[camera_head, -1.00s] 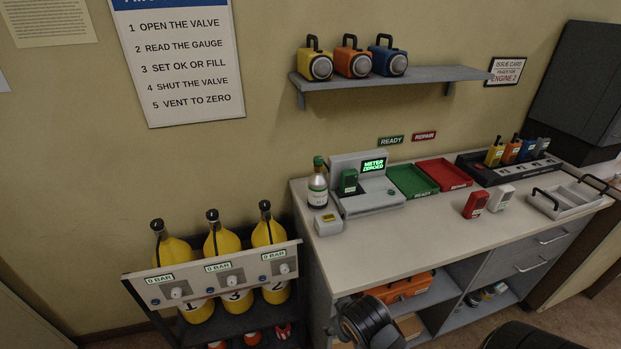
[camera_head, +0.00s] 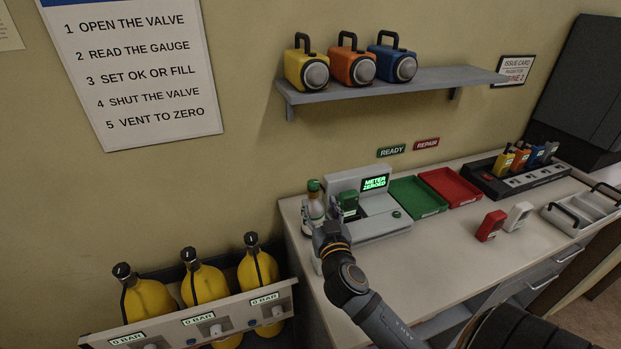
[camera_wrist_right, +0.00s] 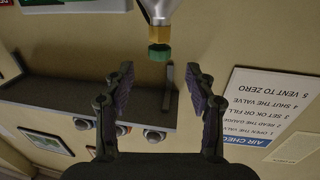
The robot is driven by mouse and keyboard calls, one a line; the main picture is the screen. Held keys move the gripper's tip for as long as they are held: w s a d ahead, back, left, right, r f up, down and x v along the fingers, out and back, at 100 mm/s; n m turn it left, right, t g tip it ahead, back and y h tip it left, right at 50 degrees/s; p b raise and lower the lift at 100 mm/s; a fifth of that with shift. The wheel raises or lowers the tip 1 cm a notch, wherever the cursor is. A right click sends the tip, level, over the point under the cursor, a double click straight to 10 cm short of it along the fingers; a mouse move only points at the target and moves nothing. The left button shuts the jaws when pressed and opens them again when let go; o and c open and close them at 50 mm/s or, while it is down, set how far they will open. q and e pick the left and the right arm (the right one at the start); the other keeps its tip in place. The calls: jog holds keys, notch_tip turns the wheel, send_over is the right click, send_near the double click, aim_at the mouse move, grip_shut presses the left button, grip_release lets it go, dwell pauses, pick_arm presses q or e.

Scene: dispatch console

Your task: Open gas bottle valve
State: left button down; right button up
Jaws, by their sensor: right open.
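The gas bottle (camera_head: 313,207) stands upright at the left end of the counter, beside the grey meter station. Its green valve knob (camera_head: 313,186) is on top. In the right wrist view the picture is upside down, and the green valve knob (camera_wrist_right: 159,52) hangs from a brass neck (camera_wrist_right: 159,35) at the top. My right gripper (camera_wrist_right: 160,85) is open, with the knob beyond its fingertips and roughly between them, apparently not touched. In the head view my right gripper (camera_head: 322,232) is in front of the bottle and hides its lower part. My left gripper is not in view.
A green meter (camera_head: 348,204) sits in the grey station (camera_head: 385,224), right beside the bottle. Its screen reads METER ZEROED. A shelf (camera_head: 400,82) with three lamps hangs above. Yellow cylinders (camera_head: 204,286) stand at lower left.

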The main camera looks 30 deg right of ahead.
aim_at(315, 188)
jog(key=p+x, duration=0.1)
jog(key=x, duration=0.1)
jog(key=p+x, duration=0.1)
jog(key=x, duration=0.1)
jog(key=p+x, duration=0.1)
jog(key=x, duration=0.2)
jog(key=shift+r, duration=0.35)
jog(key=shift+p+x, duration=0.3)
jog(key=shift+x, duration=0.6)
jog(key=shift+d, duration=0.1)
jog(key=shift+w+f, duration=0.1)
jog(key=shift+w, duration=0.05)
jog(key=shift+c, duration=1.2)
grip_shut()
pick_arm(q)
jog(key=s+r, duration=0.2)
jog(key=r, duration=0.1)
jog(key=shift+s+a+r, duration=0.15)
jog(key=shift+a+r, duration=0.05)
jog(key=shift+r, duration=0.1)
